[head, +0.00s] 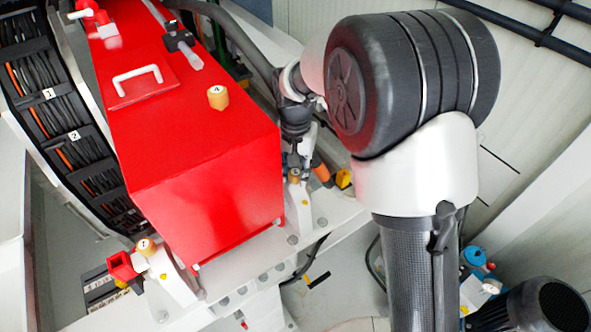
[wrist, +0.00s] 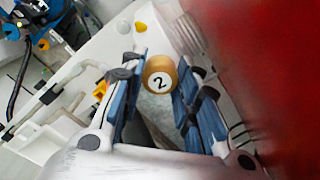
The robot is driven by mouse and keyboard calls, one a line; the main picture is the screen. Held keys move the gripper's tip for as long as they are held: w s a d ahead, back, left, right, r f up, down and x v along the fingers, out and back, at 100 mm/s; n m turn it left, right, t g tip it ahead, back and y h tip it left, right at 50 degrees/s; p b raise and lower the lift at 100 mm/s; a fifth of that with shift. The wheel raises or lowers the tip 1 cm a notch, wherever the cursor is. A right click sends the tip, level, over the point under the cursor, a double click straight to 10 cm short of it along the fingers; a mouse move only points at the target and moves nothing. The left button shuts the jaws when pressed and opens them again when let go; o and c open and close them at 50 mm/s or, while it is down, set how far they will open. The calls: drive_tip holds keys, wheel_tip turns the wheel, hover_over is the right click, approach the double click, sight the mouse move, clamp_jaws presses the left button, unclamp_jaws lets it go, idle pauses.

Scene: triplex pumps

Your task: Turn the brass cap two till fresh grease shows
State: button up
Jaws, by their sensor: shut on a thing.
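The brass cap two (wrist: 159,76), a round brass-coloured cap with a black 2 on a white disc, sits between the blue finger pads of my gripper (wrist: 157,84) in the wrist view. The fingers are shut on its sides, and its numbered face shows towards the camera. In the head view my gripper (head: 297,150) points down beside the right side of the red pump housing (head: 205,155). The brass cap there (head: 294,175) is small and partly covered by the fingers. No grease can be made out around the cap in either view.
Another brass cap (head: 218,97) marked 4 stands on the red housing, and one (head: 146,247) is at the front left. The housing is close beside my gripper, filling the right of the wrist view. An orange fitting (head: 322,173) and yellow piece (head: 343,179) lie to the right.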

sight(295, 172)
idle(0.4)
drive_tip(key=o, duration=1.1)
drive_tip(key=shift+r, duration=0.1)
wheel_tip(295, 172, up, 12)
drive_tip(key=shift+f, duration=0.1)
drive_tip(key=s+d+f+n+t+b, duration=0.1)
drive_tip(key=s+d+f+t+b, duration=0.15)
drive_tip(key=s+d+b, duration=0.75)
drive_tip(key=s+d+f+b, duration=0.1)
drive_tip(key=s+f+b, duration=0.2)
drive_tip(key=s+f, duration=0.1)
drive_tip(key=s+d+f+n+t+b, duration=0.1)
drive_tip(key=s+d+f+b, duration=0.1)
drive_tip(key=s+f, duration=0.3)
drive_tip(key=s+d+f+n+t+b, duration=0.1)
drive_tip(key=s+f+b, duration=0.3)
drive_tip(key=s, duration=0.3)
drive_tip(key=shift+d+f+b, duration=0.15)
drive_tip(key=shift+d+b, duration=0.15)
drive_tip(key=shift+b, duration=0.25)
